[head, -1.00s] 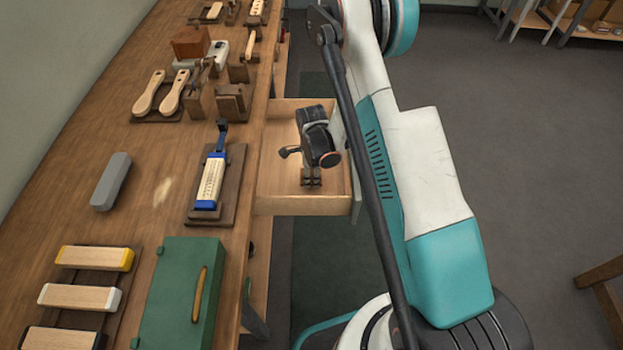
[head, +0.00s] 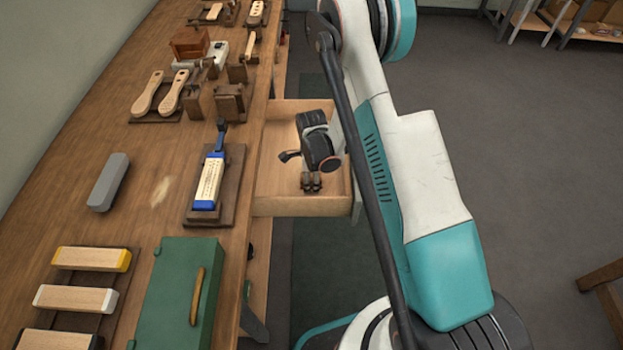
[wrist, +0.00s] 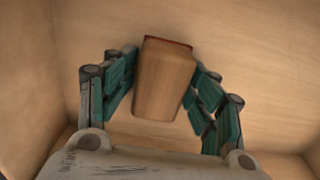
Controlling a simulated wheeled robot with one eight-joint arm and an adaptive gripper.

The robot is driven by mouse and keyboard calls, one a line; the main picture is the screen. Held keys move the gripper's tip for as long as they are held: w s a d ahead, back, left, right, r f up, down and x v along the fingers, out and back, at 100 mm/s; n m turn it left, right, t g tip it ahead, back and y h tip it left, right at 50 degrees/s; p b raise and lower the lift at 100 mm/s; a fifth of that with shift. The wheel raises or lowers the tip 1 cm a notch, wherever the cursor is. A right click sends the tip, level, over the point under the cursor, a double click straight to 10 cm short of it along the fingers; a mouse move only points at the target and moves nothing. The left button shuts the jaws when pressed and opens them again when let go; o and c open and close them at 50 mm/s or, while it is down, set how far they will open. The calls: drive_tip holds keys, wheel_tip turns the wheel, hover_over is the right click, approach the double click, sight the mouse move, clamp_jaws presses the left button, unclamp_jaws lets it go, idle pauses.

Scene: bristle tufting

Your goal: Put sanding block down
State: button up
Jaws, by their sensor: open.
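The sanding block (wrist: 165,82), a pale wooden block with a reddish-brown far edge, is in the wrist view between the fingers of my gripper (wrist: 166,75). The fingers are open, one on each side of it; the right finger is very close, and I cannot tell whether it touches. The block appears to lie on the floor of the open drawer (head: 300,206). In the head view my gripper (head: 311,183) points down inside the drawer, and the block cannot be made out there.
The drawer walls surround my gripper closely. On the workbench (head: 140,225) left of it are a blue-ended brush in a brown holder (head: 209,183), a grey block (head: 108,182), a green box (head: 180,290) and several wooden pieces. Open floor lies to the right.

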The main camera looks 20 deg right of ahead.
drive_tip(key=shift+r, duration=0.1)
wheel_tip(320, 180, up, 13)
drive_tip(key=p, duration=0.5)
wheel_tip(320, 180, up, 13)
drive_tip(key=n+t, duration=0.2)
drive_tip(key=n, duration=0.3)
hover_over(311, 176)
drive_tip(key=s, duration=0.2)
drive_tip(key=s+r+n+t, duration=0.1)
drive_tip(key=s+r+n, duration=0.4)
drive_tip(key=r, duration=0.4)
drive_tip(key=s+r+n+t, duration=0.2)
drive_tip(key=s+r+n, duration=0.2)
drive_tip(key=s, duration=0.4)
drive_tip(key=s+r+n+t, duration=0.2)
drive_tip(key=s+r+n, duration=0.3)
drive_tip(key=s+n, duration=0.2)
drive_tip(key=shift+s+r+n, duration=0.3)
drive_tip(key=shift+s, duration=0.25)
